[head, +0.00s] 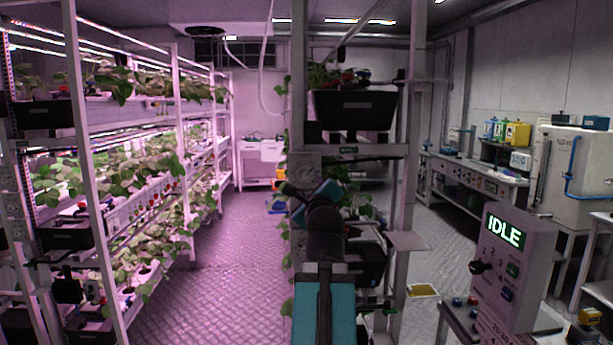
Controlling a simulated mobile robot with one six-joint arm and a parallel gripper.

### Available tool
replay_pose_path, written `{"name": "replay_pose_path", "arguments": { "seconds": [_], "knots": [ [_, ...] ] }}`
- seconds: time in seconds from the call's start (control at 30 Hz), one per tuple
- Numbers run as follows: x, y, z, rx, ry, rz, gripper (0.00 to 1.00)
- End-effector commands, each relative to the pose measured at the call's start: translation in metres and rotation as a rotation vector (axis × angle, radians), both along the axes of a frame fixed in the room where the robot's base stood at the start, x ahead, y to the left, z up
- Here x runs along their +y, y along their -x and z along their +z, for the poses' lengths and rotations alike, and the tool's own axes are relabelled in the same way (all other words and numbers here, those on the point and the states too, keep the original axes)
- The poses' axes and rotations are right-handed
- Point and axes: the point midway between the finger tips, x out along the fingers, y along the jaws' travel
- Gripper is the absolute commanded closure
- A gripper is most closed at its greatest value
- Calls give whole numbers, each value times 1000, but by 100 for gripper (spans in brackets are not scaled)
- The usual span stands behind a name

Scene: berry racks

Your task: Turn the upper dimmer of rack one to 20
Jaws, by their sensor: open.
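A grey plate with a round dial (307,168), which looks like a dimmer, is on the front of the middle rack (298,90), below its top black planter. Its scale and pointer are too small to read, and I cannot read a rack number. My arm reaches up from the bottom centre. My gripper (292,190) is open, just below the dial in the picture. It is small, dark and partly hidden by my own wrist. I cannot tell whether it touches the dial. No second dimmer is clear; my arm covers part of the rack below.
A lit plant rack (82,180) stands on the left, with a clear aisle floor (215,270) beside it. A control box reading IDLE (505,260) stands at the right front. A bench (475,175) and a white tank (575,165) line the right wall. A yellow tray (422,291) lies on the floor.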

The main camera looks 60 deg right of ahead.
Motion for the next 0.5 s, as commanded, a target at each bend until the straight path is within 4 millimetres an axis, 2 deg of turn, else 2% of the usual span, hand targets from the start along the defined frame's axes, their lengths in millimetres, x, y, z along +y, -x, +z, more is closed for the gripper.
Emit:
{"name": "replay_pose_path", "arguments": {
  "seconds": [0.5],
  "knots": [
    [-15,-11,3,0,-1,-1,58]
  ]
}}
